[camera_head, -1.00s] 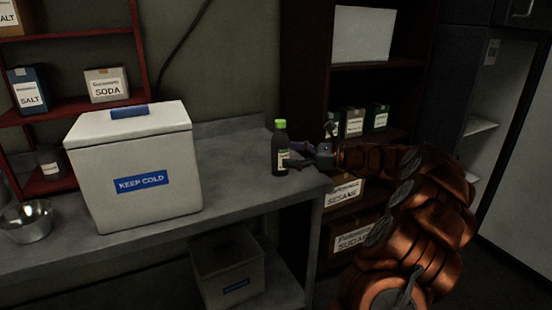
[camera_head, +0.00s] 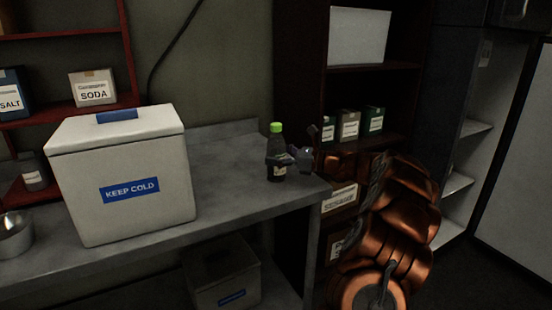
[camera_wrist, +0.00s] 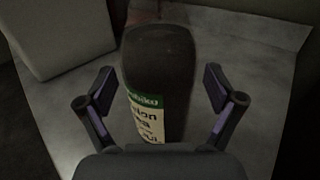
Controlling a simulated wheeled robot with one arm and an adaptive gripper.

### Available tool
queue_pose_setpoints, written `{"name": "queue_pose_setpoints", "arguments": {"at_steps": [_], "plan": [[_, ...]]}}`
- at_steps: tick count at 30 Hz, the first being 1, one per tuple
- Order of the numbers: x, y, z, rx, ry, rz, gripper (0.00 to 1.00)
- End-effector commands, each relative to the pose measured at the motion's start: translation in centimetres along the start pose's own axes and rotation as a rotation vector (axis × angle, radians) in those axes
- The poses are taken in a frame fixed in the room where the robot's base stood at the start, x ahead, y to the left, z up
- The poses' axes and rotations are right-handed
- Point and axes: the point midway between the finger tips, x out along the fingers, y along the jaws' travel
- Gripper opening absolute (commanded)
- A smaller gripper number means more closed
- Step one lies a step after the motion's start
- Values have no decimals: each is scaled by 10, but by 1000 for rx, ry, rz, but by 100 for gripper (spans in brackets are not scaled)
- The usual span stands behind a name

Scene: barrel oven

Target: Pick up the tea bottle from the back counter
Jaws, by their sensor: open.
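The tea bottle (camera_head: 277,142) is dark with a green cap and a pale label, and stands upright near the right end of the grey counter (camera_head: 225,165). My gripper (camera_head: 282,160) is at the bottle's lower half, coming from the right. In the wrist view the bottle (camera_wrist: 160,70) fills the middle, its green and cream label partly hidden by the gripper body. The open fingers of my gripper (camera_wrist: 152,100) stand on either side of it, with a visible gap at each side.
A white cooler box (camera_head: 125,190) marked KEEP COLD stands left of the bottle, and a metal bowl (camera_head: 14,236) sits at far left. A dark shelf with small boxes (camera_head: 348,126) is behind my arm at right. The counter between cooler and bottle is clear.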

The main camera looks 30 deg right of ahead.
Motion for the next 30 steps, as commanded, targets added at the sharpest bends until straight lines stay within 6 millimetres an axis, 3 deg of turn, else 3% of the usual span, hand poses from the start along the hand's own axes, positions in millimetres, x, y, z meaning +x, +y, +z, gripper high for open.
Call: {"name": "queue_pose_setpoints", "arguments": {"at_steps": [8,30], "plan": [[3,0,0,-1,0,-1,92],[3,0,0,-1,1,-2,16]]}}
